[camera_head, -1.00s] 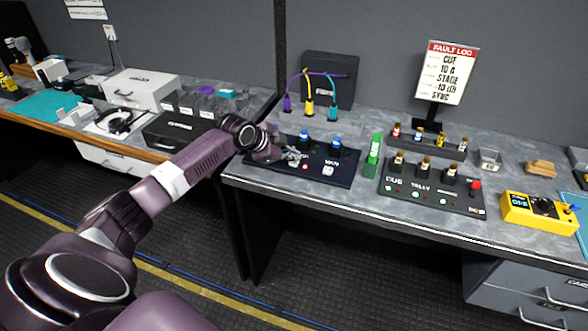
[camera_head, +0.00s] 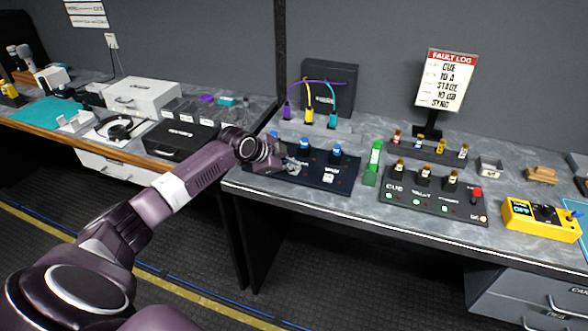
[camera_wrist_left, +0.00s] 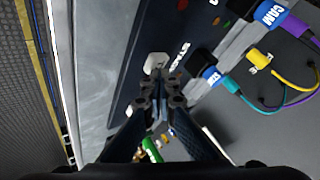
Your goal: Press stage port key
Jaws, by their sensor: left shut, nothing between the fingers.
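The dark port panel (camera_head: 312,176) lies on the right-hand bench near its left end, with blue-topped plugs along its back. In the left wrist view, a pale key (camera_wrist_left: 155,62) sits on the panel beside the "STAGE" lettering. My left gripper (camera_head: 294,166) is shut and empty, low over the left part of the panel. In the left wrist view its fingertips (camera_wrist_left: 160,95) point at the stage key and overlap its near edge; I cannot tell whether they touch. In the head view the gripper hides that key. Another white key (camera_head: 328,178) shows to its right. My right gripper is out of view.
A green block (camera_head: 373,160) stands right of the panel. Beyond it are a second dark panel (camera_head: 432,201) and a yellow meter (camera_head: 540,216). A fault log sign (camera_head: 447,80) stands behind. Purple, yellow and teal cables rise behind the port panel.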

